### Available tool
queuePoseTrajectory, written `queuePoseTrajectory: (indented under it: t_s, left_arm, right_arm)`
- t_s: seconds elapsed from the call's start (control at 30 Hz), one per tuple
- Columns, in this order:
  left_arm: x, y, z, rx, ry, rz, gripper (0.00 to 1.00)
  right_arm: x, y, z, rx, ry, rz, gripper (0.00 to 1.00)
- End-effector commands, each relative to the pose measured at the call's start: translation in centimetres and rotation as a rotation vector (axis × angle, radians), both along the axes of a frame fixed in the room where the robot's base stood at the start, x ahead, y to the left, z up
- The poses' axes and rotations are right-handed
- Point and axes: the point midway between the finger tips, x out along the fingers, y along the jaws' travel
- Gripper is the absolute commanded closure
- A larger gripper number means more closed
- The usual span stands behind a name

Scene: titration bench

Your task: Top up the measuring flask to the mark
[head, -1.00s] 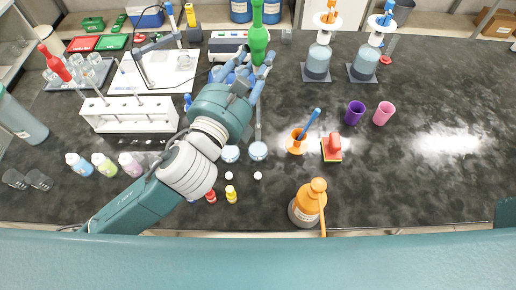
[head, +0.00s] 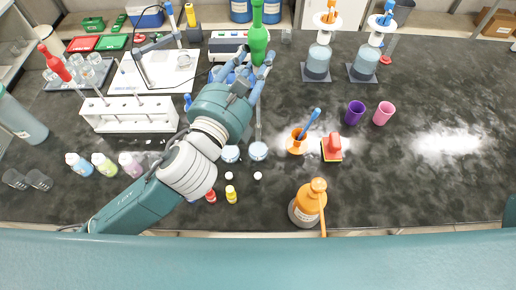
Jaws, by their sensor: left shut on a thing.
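My left gripper (head: 250,78) reaches in over the back middle of the bench. It is shut on a green bulb-shaped thing (head: 258,42) with a narrow upright neck. The fingers and wrist hide its lower part. A thin clear stem (head: 258,122) shows below the hand, but I cannot tell whether it belongs to the green thing. I cannot pick out the measuring flask with certainty; it may be behind the hand. My right gripper is not in view.
A white rack (head: 128,114) stands left of my arm. Purple (head: 354,112) and pink (head: 383,113) cups stand right of centre. Two dispenser bottles (head: 318,62) (head: 366,62) stand behind. The right of the bench is clear.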

Motion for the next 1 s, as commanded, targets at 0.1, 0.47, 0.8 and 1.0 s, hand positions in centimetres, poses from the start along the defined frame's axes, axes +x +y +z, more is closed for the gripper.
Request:
queuePoseTrajectory:
  t_s: [0.1,0.47,0.8,1.0]
  left_arm:
    - [0.0,0.0,0.3,0.0,-0.001,0.0,0.87]
    - [0.0,0.0,2.1,0.002,-0.001,0.0,0.87]
    - [0.0,0.0,3.9,0.0,-0.002,0.0,0.87]
    - [0.0,0.0,5.0,-0.002,-0.002,0.0,0.87]
  right_arm:
    - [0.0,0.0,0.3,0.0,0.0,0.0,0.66]
    - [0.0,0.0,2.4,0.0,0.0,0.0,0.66]
    - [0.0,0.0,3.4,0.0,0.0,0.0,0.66]
    - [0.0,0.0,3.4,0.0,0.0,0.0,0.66]
